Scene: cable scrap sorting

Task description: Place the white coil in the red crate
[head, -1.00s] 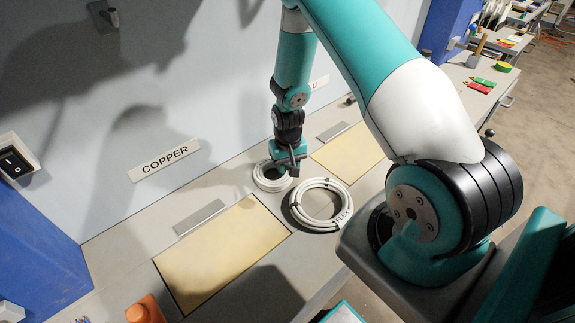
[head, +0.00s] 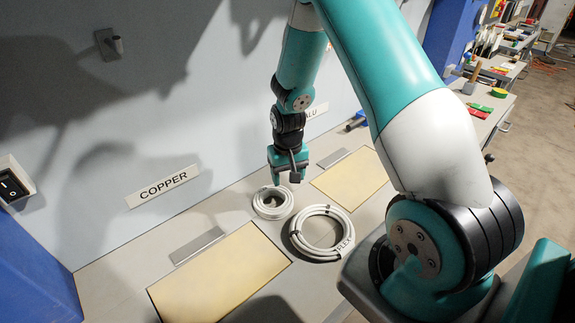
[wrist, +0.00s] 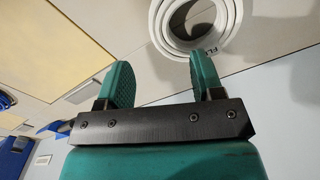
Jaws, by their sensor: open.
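A small white coil (head: 272,203) lies flat on the grey bench below the wall. No red crate is in view.
Two yellowish panels are set in the bench, one at left (head: 220,275) and one at right (head: 350,178). A COPPER sign (head: 163,187) is on the wall. A blue object (head: 356,121) lies near the wall. Blue partitions stand at both sides.

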